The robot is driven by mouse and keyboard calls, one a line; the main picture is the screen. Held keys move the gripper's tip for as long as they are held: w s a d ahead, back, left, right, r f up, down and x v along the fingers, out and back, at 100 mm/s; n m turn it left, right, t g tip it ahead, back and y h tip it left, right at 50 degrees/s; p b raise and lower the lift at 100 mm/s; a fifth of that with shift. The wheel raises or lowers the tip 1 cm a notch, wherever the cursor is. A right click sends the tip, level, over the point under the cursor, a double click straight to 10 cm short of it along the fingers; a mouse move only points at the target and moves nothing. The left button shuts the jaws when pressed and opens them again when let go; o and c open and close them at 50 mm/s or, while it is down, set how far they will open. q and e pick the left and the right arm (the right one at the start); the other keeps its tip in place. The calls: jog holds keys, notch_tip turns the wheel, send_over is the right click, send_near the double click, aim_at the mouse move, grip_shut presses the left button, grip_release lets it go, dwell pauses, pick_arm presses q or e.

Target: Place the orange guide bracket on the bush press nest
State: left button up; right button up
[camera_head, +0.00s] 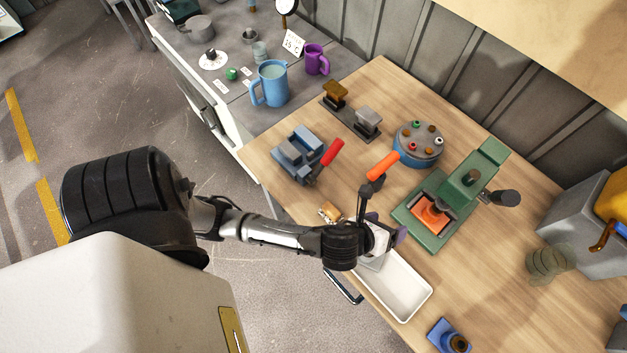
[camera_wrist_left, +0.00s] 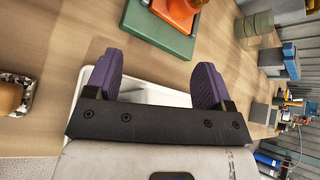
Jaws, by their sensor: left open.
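The orange guide bracket (camera_head: 430,217) sits on the base of the green bush press (camera_head: 490,157), below the press's ram; it also shows at the top of the left wrist view (camera_wrist_left: 180,12). I cannot tell how exactly it is seated, and the nest under it is hidden. My left gripper (camera_head: 388,230) is just left of the press base, above the edge of a white tray (camera_head: 418,303). In the left wrist view its purple fingers (camera_wrist_left: 157,78) are spread wide with nothing between them. My right gripper is not in view.
A blue vise (camera_head: 298,155) with a red handle and a round blue holder (camera_head: 418,158) with small parts are behind. A blue block (camera_head: 447,337) lies at the front edge.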

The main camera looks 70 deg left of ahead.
pick_arm(q)
jog(key=s+a+f+n+g, duration=0.1)
jog(key=s+n, duration=0.2)
jog(key=n, duration=0.1)
jog(key=s+a+f+n+g, duration=0.1)
jog(key=s+n+g, duration=0.1)
jog(key=n, duration=0.3)
jog(key=s+a+f+n+g, duration=0.1)
jog(key=s+n, duration=0.3)
jog(key=n, duration=0.1)
jog(key=shift+s+f, duration=0.2)
jog(key=shift+s, duration=0.05)
jog(key=s+a+f+n+g+h, duration=0.1)
jog(key=s+a+n+g, duration=0.1)
jog(key=s+n, duration=0.7)
jog(key=shift+s+n+g+h, duration=0.3)
jog(key=shift+n+g, duration=0.6)
jog(key=shift+n, duration=0.5)
jog(key=shift+w+d, duration=0.1)
